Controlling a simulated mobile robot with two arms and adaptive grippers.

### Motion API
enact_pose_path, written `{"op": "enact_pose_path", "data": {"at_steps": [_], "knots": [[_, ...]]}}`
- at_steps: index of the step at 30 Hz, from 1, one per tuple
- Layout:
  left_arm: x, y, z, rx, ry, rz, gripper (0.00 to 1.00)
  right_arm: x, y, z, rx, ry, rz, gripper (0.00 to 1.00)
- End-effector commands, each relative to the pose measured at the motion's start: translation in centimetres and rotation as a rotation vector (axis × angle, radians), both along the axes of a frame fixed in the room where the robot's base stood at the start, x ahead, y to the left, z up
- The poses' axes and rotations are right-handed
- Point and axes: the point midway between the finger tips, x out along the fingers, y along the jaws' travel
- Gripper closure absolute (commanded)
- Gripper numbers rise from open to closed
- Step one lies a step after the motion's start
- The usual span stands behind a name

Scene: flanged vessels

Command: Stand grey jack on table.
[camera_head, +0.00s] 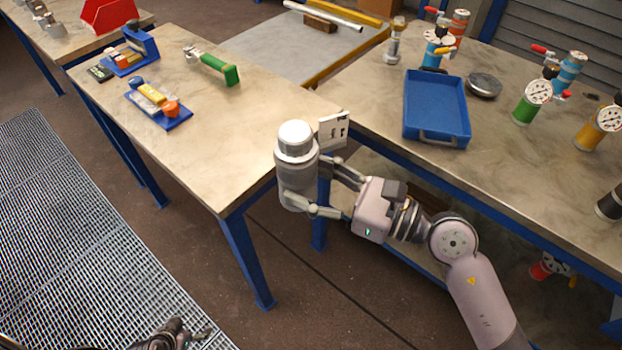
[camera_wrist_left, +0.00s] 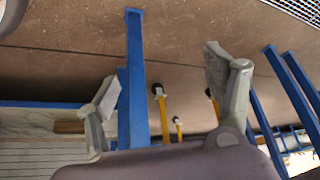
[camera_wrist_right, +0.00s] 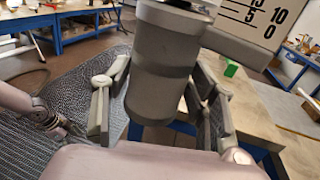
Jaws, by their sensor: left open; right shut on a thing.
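The grey jack (camera_head: 294,180) is a thick upright cylinder with a lighter cap on top and a white scale plate (camera_head: 333,130) at its upper side. My right gripper (camera_head: 318,192) is shut around its body from the side. The jack is held near the front right corner of the left table (camera_head: 215,130), its lower part showing against the table's edge and the floor. In the right wrist view the jack (camera_wrist_right: 160,75) stands between both fingers. My left gripper (camera_head: 195,338) is low at the bottom edge, open and empty in the left wrist view (camera_wrist_left: 165,85).
The right table holds a blue tray (camera_head: 436,105), a dark disc (camera_head: 485,85) and several gauged vessels. The left table's near middle is clear.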

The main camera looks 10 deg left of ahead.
Motion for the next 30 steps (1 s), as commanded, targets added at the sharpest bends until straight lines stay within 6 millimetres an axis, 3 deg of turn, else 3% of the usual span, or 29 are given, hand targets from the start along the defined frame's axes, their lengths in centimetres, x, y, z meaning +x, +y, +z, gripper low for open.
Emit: {"op": "enact_pose_path", "data": {"at_steps": [1,6,9,15,21,30], "knots": [[-1.8,-1.1,-1.8,0.006,0.046,0.004,0.24,0.0,0.0,0.3,0.005,-0.004,-0.001,1.0],[-7.6,-5.0,-6.6,0.034,0.181,-0.015,0.24,0.0,0.0,0.3,0.005,-0.004,-0.001,1.0],[-10.9,-7.5,-8.7,0.045,0.252,-0.042,0.24,0.0,0.0,0.3,0.005,-0.004,-0.001,1.0],[-15.5,-11.7,-10.9,0.058,0.345,-0.104,0.24,0.0,0.0,0.3,0.005,-0.004,-0.001,1.0],[-17.4,-13.5,-11.6,0.061,0.381,-0.139,0.24,0.0,0.0,0.3,0.005,-0.004,-0.001,1.0],[-17.5,-13.7,-11.6,0.063,0.383,-0.143,0.24,0.1,0.0,0.3,0.005,-0.003,-0.005,1.0]]}}
